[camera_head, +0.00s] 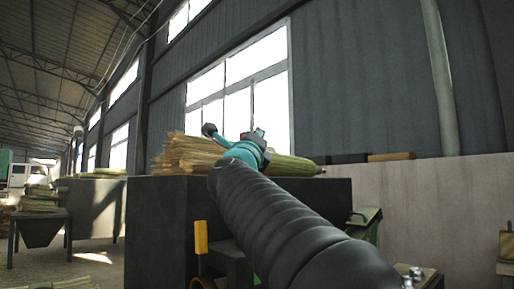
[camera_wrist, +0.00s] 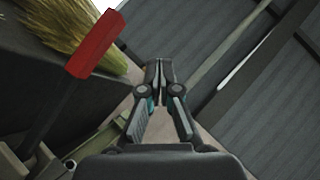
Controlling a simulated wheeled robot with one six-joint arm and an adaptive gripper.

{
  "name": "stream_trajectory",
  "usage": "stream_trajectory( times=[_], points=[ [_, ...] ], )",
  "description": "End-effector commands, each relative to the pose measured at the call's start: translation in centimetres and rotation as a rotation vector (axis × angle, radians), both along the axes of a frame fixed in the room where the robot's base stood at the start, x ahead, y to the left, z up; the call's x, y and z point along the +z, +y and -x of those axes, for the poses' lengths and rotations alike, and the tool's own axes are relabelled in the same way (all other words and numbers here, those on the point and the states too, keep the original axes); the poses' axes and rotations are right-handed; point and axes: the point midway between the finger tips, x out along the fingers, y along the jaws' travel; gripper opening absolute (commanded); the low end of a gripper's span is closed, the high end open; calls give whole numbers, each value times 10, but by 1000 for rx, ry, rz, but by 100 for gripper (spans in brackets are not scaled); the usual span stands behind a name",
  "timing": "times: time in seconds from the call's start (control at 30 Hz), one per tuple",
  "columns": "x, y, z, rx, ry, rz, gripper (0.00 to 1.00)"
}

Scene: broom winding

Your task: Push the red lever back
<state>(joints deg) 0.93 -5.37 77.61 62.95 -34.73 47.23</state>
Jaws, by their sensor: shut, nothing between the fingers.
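The red lever (camera_wrist: 95,45) shows in the wrist view at the upper left, a red grip on a dark rod that runs down to the lower left. My gripper (camera_wrist: 158,64) is shut and empty in the middle of the wrist view, to the right of the red grip and apart from it in the picture. In the head view my dark sleeved arm reaches up and away, and the gripper itself is hidden behind the teal wrist. I cannot make out the red lever for certain in the head view.
A dark box-like bench (camera_head: 165,225) holds bundles of broom straw (camera_head: 186,154). The straw also shows in the wrist view (camera_wrist: 60,22). A yellow handle (camera_head: 200,237) stands left of my arm. A green metal part (camera_head: 368,222) is to the right. A pale low wall (camera_head: 450,205) is behind.

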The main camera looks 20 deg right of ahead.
Motion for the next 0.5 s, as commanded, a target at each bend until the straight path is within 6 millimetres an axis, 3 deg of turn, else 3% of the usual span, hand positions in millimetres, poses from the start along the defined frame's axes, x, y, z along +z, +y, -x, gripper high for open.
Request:
stream_trajectory(
  times=[0.2,0.5],
  points=[
    [4,15,31,-2,-1,0,0],
    [5,22,43,-1,-1,0,0]
  ],
)
